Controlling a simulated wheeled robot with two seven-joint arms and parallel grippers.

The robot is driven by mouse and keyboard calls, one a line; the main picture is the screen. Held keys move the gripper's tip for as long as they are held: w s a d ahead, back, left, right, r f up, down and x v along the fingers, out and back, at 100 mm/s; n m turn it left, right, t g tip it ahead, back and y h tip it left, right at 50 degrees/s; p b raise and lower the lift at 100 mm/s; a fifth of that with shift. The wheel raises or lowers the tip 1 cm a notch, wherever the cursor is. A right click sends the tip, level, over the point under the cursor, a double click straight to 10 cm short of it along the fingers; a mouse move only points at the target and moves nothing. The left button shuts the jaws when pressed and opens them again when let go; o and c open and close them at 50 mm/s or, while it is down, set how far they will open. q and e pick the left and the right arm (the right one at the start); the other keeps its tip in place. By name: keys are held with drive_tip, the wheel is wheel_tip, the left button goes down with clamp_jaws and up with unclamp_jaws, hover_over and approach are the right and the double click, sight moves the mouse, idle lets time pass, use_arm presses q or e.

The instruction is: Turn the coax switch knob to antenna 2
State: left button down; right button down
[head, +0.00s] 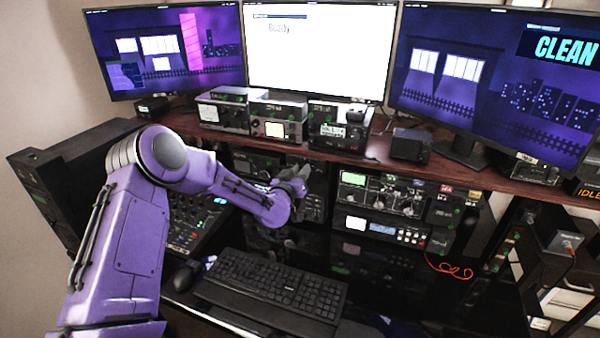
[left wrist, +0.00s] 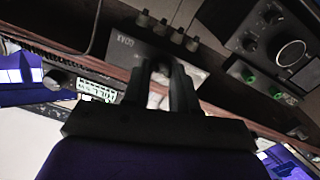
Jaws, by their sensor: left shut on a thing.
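The coax switch is a dark box (left wrist: 125,52) with the lettering "COAX", seen tilted in the left wrist view. My left gripper (left wrist: 161,70) is at its face, with both fingers closed around the switch's small dark knob. The fingers hide most of the knob, and I cannot read its pointer or the antenna marks. In the head view my left gripper (head: 292,186) reaches into the equipment under the wooden shelf, and it hides the switch there. My right gripper is in neither view.
A wooden shelf (head: 375,158) with radios and three monitors stands above the gripper. A radio stack (head: 385,196) is just right of it. A keyboard (head: 270,288) lies in front, and a mixer (head: 190,222) sits to the left.

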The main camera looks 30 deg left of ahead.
use_arm(q)
drive_tip(key=shift+m, duration=0.4)
drive_tip(key=shift+d+m+y+b, duration=0.1)
drive_tip(key=shift+m+y+b, duration=0.2)
drive_tip(key=shift+m+b, duration=5.25)
drive_tip(key=m+p, duration=0.3)
drive_tip(key=shift+m, duration=0.25)
drive_tip(key=c, duration=0.9)
unclamp_jaws()
drive_tip(key=shift+s, duration=0.1)
